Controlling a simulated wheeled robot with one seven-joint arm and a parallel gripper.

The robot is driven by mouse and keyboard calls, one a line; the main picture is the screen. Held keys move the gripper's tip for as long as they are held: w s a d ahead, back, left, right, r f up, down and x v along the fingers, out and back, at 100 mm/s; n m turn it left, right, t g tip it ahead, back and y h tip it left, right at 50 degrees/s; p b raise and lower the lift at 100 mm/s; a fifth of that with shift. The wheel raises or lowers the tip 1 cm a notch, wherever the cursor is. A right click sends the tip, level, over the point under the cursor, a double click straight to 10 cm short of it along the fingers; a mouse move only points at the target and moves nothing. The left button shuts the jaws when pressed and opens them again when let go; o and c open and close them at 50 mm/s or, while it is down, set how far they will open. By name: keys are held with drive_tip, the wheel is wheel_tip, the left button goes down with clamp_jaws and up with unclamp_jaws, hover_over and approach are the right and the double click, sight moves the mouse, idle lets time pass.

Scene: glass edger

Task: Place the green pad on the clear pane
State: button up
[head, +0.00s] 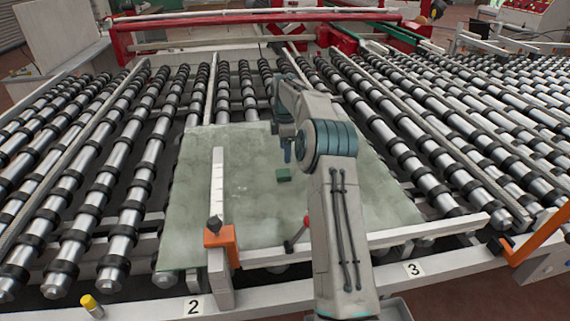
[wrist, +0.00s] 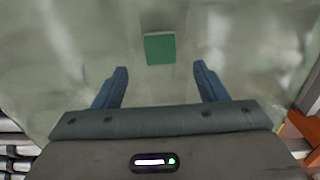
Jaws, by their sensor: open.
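The clear pane (head: 245,215) lies flat on the roller conveyor and looks greenish and cloudy. The green pad (head: 284,175) is a small dark green block at the pane, just below my gripper in the head view. In the wrist view the pad (wrist: 160,48) shows as a green square beyond the fingertips, centred between them. My gripper (wrist: 161,78) is open, with its two blue fingers apart and nothing between them. In the head view my gripper (head: 287,150) is partly hidden by my arm. I cannot tell whether the pad touches the pane.
A white ruler bar (head: 217,185) with an orange clamp (head: 221,240) crosses the pane's left part. A white front rail (head: 385,238) and a red-knobbed lever (head: 299,234) stand at the near edge. Rollers (head: 130,205) spread on both sides. A red beam (head: 250,17) spans the back.

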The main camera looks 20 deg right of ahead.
drive_tip(key=s+a+r+m, duration=0.3)
drive_tip(key=s+a+r, duration=0.35)
drive_tip(key=r, duration=0.45)
drive_tip(key=s+a+r+m+t+h, duration=0.1)
drive_tip(key=s+a+r+m, duration=0.15)
drive_tip(key=s, duration=0.25)
drive_tip(key=s+a+r+m+t, duration=0.1)
drive_tip(key=s+a+r, duration=0.15)
drive_tip(key=s, duration=0.35)
drive_tip(key=s+a+f+m, duration=0.1)
drive_tip(key=s+f+m, duration=0.1)
drive_tip(key=s, duration=0.6)
drive_tip(key=s+a+f+m+t, duration=0.1)
drive_tip(key=s+m, duration=0.3)
drive_tip(key=s, duration=0.4)
drive_tip(key=s+a+f+m+t+y, duration=0.1)
drive_tip(key=s+a+f+m, duration=0.1)
drive_tip(key=s, duration=0.7)
wheel_tip(320, 180, down, 2)
drive_tip(key=shift+a+f+m, duration=0.1)
drive_tip(key=shift+a+m, duration=0.15)
drive_tip(key=shift+m, duration=0.4)
drive_tip(key=shift+f, duration=0.2)
